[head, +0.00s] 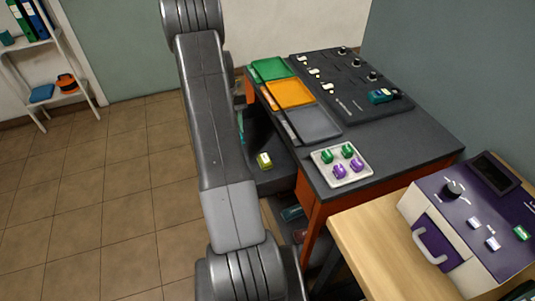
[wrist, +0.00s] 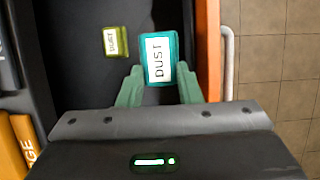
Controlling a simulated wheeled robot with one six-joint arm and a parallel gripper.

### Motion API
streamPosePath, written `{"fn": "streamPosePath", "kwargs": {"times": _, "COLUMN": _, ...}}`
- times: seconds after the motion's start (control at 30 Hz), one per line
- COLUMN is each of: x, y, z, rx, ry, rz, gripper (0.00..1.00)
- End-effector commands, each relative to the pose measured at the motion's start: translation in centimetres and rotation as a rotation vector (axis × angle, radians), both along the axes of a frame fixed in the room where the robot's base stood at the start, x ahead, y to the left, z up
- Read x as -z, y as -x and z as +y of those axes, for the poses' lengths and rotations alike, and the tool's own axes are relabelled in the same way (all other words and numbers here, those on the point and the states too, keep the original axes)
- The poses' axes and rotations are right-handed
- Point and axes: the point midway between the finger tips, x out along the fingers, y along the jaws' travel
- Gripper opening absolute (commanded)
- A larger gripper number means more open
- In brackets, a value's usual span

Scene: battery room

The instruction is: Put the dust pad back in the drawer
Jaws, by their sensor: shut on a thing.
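The dust pad (wrist: 158,60) is a teal block with a white label reading DUST. In the wrist view my gripper (wrist: 160,88) is shut on it, with a green finger on each side. The pad shows over the dark inside of the open drawer (wrist: 75,75), near its orange front (wrist: 208,50). I cannot tell whether it touches the drawer floor. In the head view the drawer (head: 278,183) is partly hidden by my arm, which also hides my gripper and most of the pad.
A yellow-green labelled block (wrist: 115,42) lies in the drawer, left of the pad; the head view shows it too (head: 264,160). Green (head: 271,68), orange (head: 289,92) and grey (head: 314,123) trays sit on the desk above. The drawer handle (wrist: 228,60) is at the right.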

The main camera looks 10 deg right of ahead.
Motion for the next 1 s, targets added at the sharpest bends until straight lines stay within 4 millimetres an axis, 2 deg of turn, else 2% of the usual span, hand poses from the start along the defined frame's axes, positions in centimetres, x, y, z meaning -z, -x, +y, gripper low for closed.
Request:
{"fn": "streamPosePath", "kwargs": {"times": 0.03, "x": 1.4, "y": -0.4, "z": -0.1, "rx": -0.075, "ry": 0.000, "rz": -0.004, "gripper": 0.06}}
{"fn": "streamPosePath", "kwargs": {"times": 0.1, "x": 1.3, "y": -0.8, "z": -0.5, "rx": -0.202, "ry": 0.001, "rz": -0.004, "gripper": 0.06}}
{"fn": "streamPosePath", "kwargs": {"times": 0.7, "x": -1.4, "y": -2.0, "z": -3.4, "rx": -1.239, "ry": 0.004, "rz": -0.005, "gripper": 0.06}}
{"fn": "streamPosePath", "kwargs": {"times": 0.83, "x": -2.0, "y": -2.1, "z": -3.7, "rx": -1.403, "ry": 0.004, "rz": -0.003, "gripper": 0.06}}
{"fn": "streamPosePath", "kwargs": {"times": 1.0, "x": -2.6, "y": -2.1, "z": -3.9, "rx": -1.528, "ry": 0.001, "rz": -0.002, "gripper": 0.06}}
